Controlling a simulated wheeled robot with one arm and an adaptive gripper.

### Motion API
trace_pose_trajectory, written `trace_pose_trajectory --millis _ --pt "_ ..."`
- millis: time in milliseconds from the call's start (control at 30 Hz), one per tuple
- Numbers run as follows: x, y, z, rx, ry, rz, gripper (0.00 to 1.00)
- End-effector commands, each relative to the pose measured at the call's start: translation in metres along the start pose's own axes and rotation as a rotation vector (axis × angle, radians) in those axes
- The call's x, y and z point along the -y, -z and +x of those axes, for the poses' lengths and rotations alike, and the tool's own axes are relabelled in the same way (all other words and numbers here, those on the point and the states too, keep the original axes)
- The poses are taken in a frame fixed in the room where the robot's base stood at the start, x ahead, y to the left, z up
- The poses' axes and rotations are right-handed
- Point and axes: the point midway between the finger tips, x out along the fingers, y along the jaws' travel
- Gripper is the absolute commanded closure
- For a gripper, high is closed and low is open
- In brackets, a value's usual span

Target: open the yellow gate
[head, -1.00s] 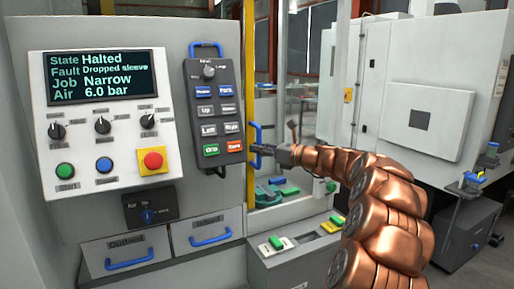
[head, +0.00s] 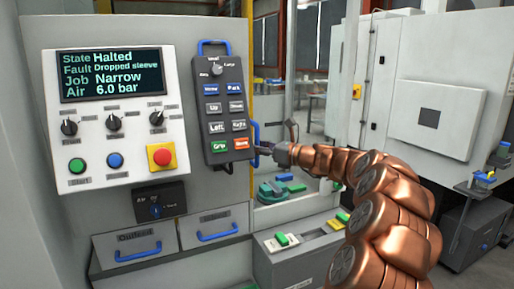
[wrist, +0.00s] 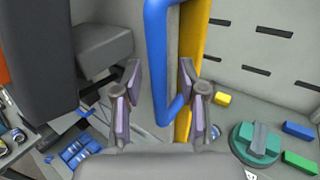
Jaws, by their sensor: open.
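The yellow gate (head: 250,60) shows as a narrow upright yellow edge right of the control cabinet. It also shows in the wrist view (wrist: 193,45). Its blue handle (head: 256,130) is a vertical loop, seen large in the wrist view (wrist: 158,60). My gripper (head: 262,149) is at the handle's lower part. In the wrist view my gripper (wrist: 160,82) is open, with the lower handle bar between its two fingers. I cannot tell whether either finger touches it. The gate looks shut against the cabinet.
A control panel (head: 55,150) with a screen reading Halted, and a hanging button pendant (head: 219,110), are left of the gate. Drawers with blue handles (head: 127,256) are below. A grey box (head: 290,262) with a green block stands low in front. A white machine (head: 400,60) is right.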

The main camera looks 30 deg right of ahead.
Motion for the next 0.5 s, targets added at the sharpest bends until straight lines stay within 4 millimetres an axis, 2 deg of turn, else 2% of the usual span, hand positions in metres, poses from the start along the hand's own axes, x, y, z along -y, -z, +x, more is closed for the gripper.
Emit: trace_pose_trajectory --millis 267,367,500 --pt "0.000 0.000 -0.004 0.001 0.000 0.000 0.59" --pt "0.001 0.000 -0.015 0.001 0.001 0.000 0.59" --pt "0.001 -0.001 -0.039 0.002 0.003 0.000 0.59"
